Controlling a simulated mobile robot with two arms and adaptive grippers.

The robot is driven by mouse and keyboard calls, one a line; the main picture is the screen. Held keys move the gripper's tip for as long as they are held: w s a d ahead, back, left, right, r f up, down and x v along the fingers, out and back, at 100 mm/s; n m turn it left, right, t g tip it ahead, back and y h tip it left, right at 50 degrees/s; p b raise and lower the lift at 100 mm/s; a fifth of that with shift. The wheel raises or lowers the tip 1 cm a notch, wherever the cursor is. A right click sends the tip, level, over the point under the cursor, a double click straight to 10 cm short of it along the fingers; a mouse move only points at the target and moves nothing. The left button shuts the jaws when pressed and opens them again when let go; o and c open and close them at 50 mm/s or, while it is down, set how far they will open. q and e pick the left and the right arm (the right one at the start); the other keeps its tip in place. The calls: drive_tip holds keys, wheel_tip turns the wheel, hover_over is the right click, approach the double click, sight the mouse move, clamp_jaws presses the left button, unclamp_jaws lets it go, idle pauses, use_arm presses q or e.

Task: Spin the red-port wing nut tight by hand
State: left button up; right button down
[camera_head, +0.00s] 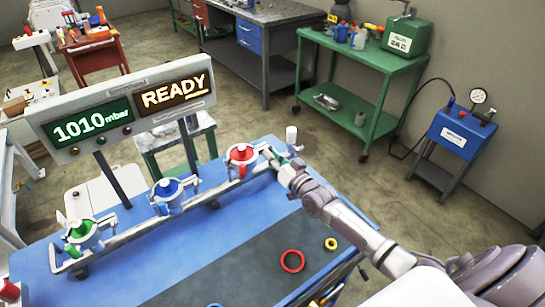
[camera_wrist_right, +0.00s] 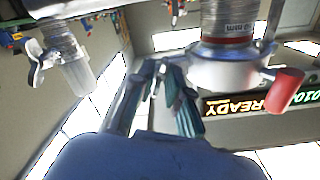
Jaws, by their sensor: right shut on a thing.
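The red port (camera_head: 241,155) is at the right end of the manifold rail, with a red cap on a silver clamped fitting. My right gripper (camera_head: 272,156) is just right of this port, its arm reaching in from the lower right. In the right wrist view the fingers of my right gripper (camera_wrist_right: 162,70) are close together beside the silver clamp (camera_wrist_right: 225,70). They are shut on the red-port wing nut, which they mostly hide. A red handle (camera_wrist_right: 286,90) sticks out of the clamp's far side. My left gripper is not in view.
The blue port (camera_head: 168,192) and green port (camera_head: 82,234) stand along the rail. A display panel (camera_head: 125,100) reads 1010 mbar and READY. A red ring (camera_head: 292,261) and a yellow ring (camera_head: 331,243) lie on the dark mat. A white cylinder (camera_head: 291,135) stands beyond my right gripper.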

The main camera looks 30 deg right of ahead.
drive_tip(key=shift+m, duration=0.5)
drive_tip(key=c, duration=1.3)
unclamp_jaws()
drive_tip(key=shift+s, duration=0.1)
drive_tip(key=s, duration=0.4)
drive_tip(key=s+d, duration=0.1)
drive_tip(key=s, duration=0.6)
drive_tip(key=shift+s+d, duration=0.35)
drive_tip(key=shift+s, duration=0.05)
